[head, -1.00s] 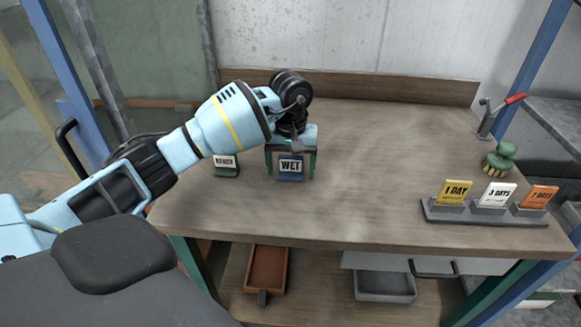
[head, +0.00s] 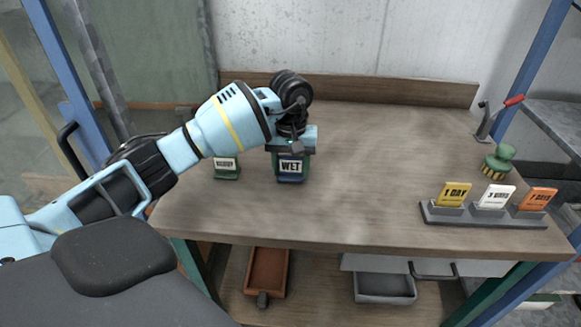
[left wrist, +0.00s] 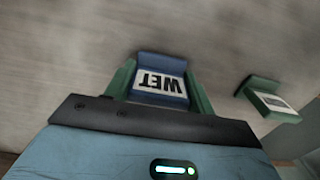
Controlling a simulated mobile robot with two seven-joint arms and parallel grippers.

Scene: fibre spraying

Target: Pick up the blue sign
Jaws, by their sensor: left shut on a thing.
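The blue sign (head: 291,167) with a white "WET" label stands on the workbench, left of the middle. My left gripper (head: 291,160) comes down over it from above, with its green fingers shut on the sign's two sides. In the left wrist view the blue sign (left wrist: 160,78) appears upside down between the two green fingers. The sign appears to be still at the bench top; a gap beneath it cannot be made out. My right gripper is not in view.
A green sign (head: 227,168) stands just left of the blue one, close to my left arm. A grey rack (head: 480,216) with yellow, white and orange cards is at the front right. The bench middle is clear.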

